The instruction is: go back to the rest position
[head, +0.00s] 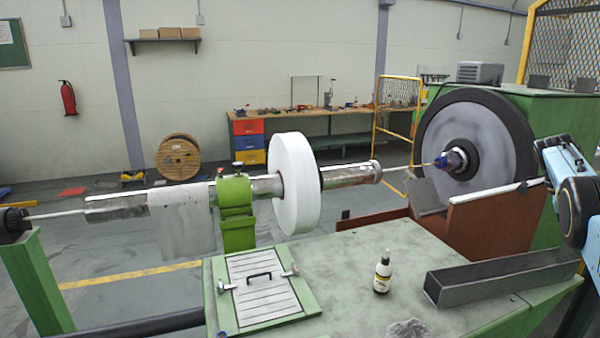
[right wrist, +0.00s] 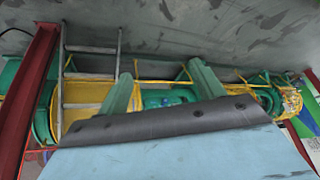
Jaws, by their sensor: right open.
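My right gripper (right wrist: 160,70) shows in the right wrist view as two green fingers, spread apart, with nothing between them. It is open. Beyond the fingers are yellow and green machine parts (right wrist: 160,97); I see no contact. In the head view only links of my right arm show at the right edge, beside the green machine housing; the right gripper itself is not visible there. My left arm and gripper are not visible.
A green table (head: 375,245) holds a small bottle (head: 382,274), a grey metal channel (head: 500,277) and a slatted panel with a black handle (head: 262,290). Behind it runs a shaft with a white disc (head: 297,185). A large dark-rimmed wheel (head: 430,135) stands at right.

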